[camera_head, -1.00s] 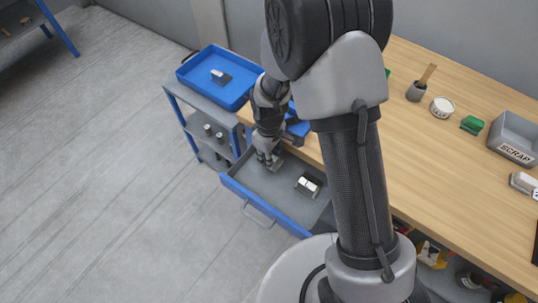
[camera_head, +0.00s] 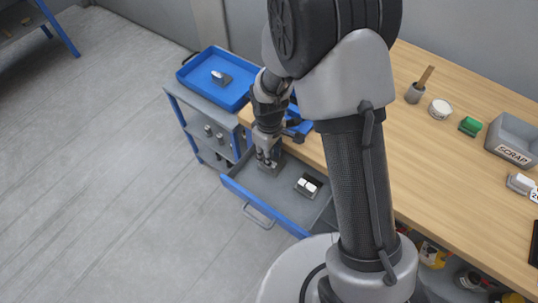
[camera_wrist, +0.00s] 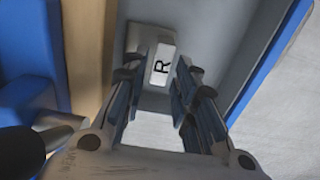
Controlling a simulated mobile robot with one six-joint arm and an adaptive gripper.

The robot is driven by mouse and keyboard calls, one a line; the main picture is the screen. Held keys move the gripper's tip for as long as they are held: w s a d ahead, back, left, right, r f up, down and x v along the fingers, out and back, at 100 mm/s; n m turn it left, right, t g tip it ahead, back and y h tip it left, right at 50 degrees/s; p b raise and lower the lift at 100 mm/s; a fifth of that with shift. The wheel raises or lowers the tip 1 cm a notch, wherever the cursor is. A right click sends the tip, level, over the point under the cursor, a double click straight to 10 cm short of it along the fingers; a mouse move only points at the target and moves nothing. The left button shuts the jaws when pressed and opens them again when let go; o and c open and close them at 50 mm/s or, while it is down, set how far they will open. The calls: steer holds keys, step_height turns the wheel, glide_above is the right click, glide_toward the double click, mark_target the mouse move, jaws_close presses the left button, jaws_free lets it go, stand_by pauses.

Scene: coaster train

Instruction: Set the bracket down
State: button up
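My gripper (camera_head: 266,160) is low inside the open drawer, near its left end. A grey bracket (camera_head: 271,168) shows under the fingers. In the wrist view the bracket (camera_wrist: 145,40) has a white block marked R on it, between the fingertips of my gripper (camera_wrist: 168,65). The fingers lie close along both sides of the block. They hide part of the bracket, and I cannot see clearly whether its base touches the drawer floor.
The drawer (camera_head: 287,207) has a blue front and holds another dark piece with white blocks (camera_head: 308,186) to the right. A blue tray (camera_head: 205,88) with a similar piece stands on a shelf. The wooden bench (camera_head: 450,190) runs along the drawer's back side.

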step_height(320, 180, up, 10)
steer(key=p, duration=0.3)
steer(key=shift+r, duration=0.25)
steer(key=s+d+r+m+t, duration=0.1)
steer(key=s+d+r+m, duration=0.2)
steer(key=r, duration=0.7)
steer(key=s+d+r+m+t, duration=0.1)
steer(key=s+d+r+m, duration=0.2)
steer(key=s+r, duration=0.3)
steer(key=s+d+r+m+t, duration=0.2)
steer(key=s+d+r+m, duration=0.2)
steer(key=s, duration=0.6)
step_height(320, 180, up, 3)
steer(key=shift+s+d+f+t, duration=0.2)
steer(key=shift+d+t, duration=0.1)
steer(key=shift+d, duration=0.85)
